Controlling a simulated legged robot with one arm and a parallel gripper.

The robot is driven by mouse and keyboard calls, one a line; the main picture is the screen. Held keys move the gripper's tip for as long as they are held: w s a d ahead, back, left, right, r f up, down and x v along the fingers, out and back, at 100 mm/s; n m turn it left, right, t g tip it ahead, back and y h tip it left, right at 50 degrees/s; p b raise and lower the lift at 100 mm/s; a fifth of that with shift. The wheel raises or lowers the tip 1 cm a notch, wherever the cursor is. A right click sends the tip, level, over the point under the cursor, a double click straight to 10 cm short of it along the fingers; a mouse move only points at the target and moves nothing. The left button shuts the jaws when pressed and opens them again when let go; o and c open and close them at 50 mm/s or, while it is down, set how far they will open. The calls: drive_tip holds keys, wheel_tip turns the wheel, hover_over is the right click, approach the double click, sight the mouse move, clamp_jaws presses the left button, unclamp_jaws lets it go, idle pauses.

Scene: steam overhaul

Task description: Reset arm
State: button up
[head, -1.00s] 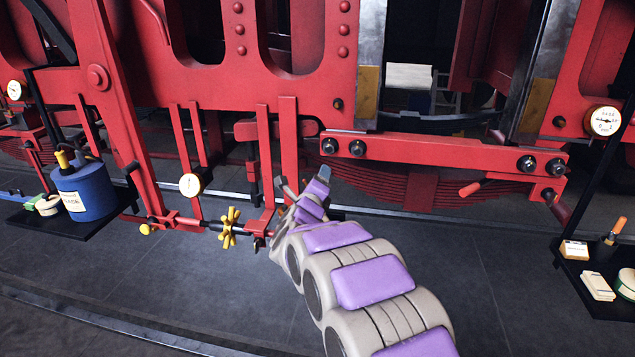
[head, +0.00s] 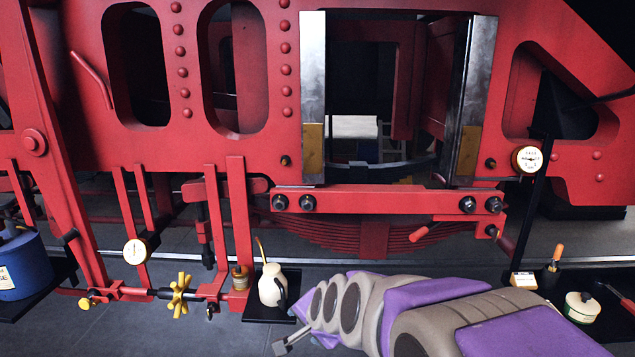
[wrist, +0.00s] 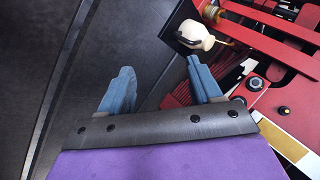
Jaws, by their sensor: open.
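My arm (head: 395,310) reaches in from the lower right of the head view, low and folded in front of the red frame. My gripper (head: 292,341) is at its end, near the bottom edge and just below the small shelf. A cream jug (head: 272,286) with a thin spout stands on a small black shelf (head: 262,314). The jug also shows in the wrist view (wrist: 196,36), beyond the right finger and apart from it.
The red locomotive frame (head: 400,200) spans the view. A yellow handwheel (head: 179,295) and dial gauge (head: 136,251) sit to the left, with a blue container (head: 22,265) farther left. A right-hand shelf holds a tin (head: 581,307). Grey floor is clear below.

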drive_tip(key=s+d+f+n+g+h, duration=0.1)
drive_tip(key=s+d, duration=0.4)
drive_tip(key=s, duration=0.6)
drive_tip(key=s+d+f+n+g+h, duration=0.1)
drive_tip(key=s+d+n+g, duration=0.3)
drive_tip(key=s, duration=0.8)
drive_tip(key=s+d+f+n+g+h, duration=0.1)
drive_tip(key=s+d+f+n+g, duration=0.2)
drive_tip(key=s+d, duration=0.4)
drive_tip(key=s+g, duration=0.1)
drive_tip(key=s, duration=0.3)
drive_tip(key=shift+s+f+h, duration=0.15)
drive_tip(key=shift+s+h, duration=0.15)
